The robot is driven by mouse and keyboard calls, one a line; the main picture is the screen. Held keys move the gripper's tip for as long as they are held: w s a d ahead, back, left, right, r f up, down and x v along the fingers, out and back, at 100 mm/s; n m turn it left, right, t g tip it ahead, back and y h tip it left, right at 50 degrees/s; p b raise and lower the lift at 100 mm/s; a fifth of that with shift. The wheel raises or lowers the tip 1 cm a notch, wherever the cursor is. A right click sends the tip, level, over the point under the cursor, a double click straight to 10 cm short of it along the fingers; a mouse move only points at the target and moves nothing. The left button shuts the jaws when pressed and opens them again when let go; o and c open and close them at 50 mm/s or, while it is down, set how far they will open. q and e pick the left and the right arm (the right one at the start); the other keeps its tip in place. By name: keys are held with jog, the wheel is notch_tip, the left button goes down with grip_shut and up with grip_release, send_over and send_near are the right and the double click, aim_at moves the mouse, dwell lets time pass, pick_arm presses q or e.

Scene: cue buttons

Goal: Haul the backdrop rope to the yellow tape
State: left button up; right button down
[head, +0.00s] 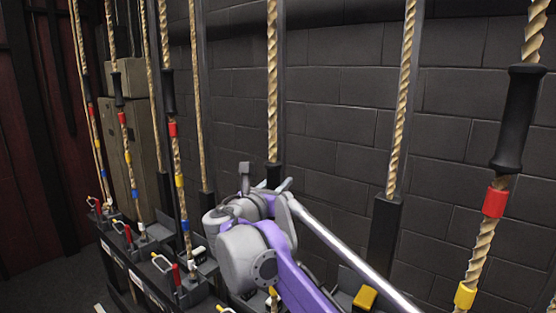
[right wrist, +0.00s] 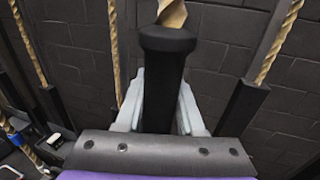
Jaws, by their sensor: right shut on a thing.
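My right gripper (head: 266,186) is shut on the black sleeve (head: 273,174) of the middle tan rope (head: 272,80). In the right wrist view, its pale fingers (right wrist: 159,98) stand on either side of that sleeve (right wrist: 162,85), which hangs upright. A little yellow (head: 273,292) shows low on this rope below my arm; most of its lower part is hidden. The right-hand rope (head: 482,245) has a black sleeve (head: 520,115), red tape (head: 495,201) and yellow tape (head: 465,295). I cannot read which rope is the backdrop one. My left gripper is out of view.
Several more ropes with sleeves and coloured tapes hang at left, such as one rope (head: 176,150). Below them is a rail with red-handled rope locks (head: 177,276) and labels (head: 137,280). A dark block wall (head: 335,110) stands close behind.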

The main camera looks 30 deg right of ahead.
notch_tip(320, 180, down, 13)
jog(key=b, duration=0.4)
jog(key=shift+f, duration=0.15)
jog(key=c, duration=0.5)
grip_release()
jog(key=shift+a, duration=0.1)
jog(key=v, duration=1)
jog(key=shift+s+a, duration=0.25)
